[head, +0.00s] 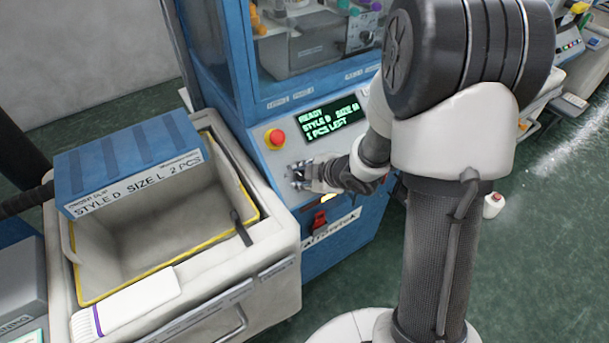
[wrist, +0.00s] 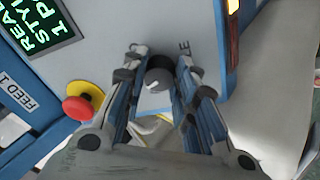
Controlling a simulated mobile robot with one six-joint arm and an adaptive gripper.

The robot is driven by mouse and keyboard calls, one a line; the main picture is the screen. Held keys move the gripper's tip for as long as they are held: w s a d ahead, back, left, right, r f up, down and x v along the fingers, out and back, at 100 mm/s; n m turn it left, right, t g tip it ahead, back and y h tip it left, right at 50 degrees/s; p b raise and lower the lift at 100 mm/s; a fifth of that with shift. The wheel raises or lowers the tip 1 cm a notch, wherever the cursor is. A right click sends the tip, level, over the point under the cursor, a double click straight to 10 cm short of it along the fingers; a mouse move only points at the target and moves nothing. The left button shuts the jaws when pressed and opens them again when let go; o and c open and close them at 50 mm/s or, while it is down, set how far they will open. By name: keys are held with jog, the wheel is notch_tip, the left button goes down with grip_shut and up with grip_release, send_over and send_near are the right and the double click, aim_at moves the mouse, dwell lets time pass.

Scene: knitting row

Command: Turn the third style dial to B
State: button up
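The style dial (wrist: 159,76), a dark round knob with a lighter grey cap, is on the grey machine panel in the wrist view. Part of a label ending in "E" shows beside it. My gripper (wrist: 160,68) has one finger on each side of the dial, with narrow gaps seeming to remain, so it looks open around it. In the head view my gripper (head: 303,176) is at the panel below the display and mostly covers the dial.
A red emergency button (head: 275,138) on a yellow base is left of the display, close to my gripper. A grey bin (head: 262,248) with a blue sign (head: 128,160) reading "STYLE D SIZE L 2 PCS" stands left of the machine. Green floor (head: 560,250) lies open at right.

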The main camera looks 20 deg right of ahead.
jog(key=o, duration=0.4)
jog(key=shift+o, duration=0.2)
jog(key=v, duration=1.2)
jog(key=s+d+r+m+t+h, duration=0.1)
jog(key=s+d+r+m+h, duration=0.2)
jog(key=d+r+m+h, duration=0.55)
jog(key=s+a+r+m+g+y, duration=0.1)
jog(key=s+a+m+g+y, duration=0.1)
jog(key=s+a, duration=0.4)
jog(key=s+a+r+m+g+y, duration=0.1)
jog(key=s+a+m, duration=0.4)
jog(key=s, duration=0.6)
jog(key=shift+a+r+g+y, duration=0.4)
jog(key=shift+a+g+y, duration=0.3)
jog(key=shift+y, duration=0.15)
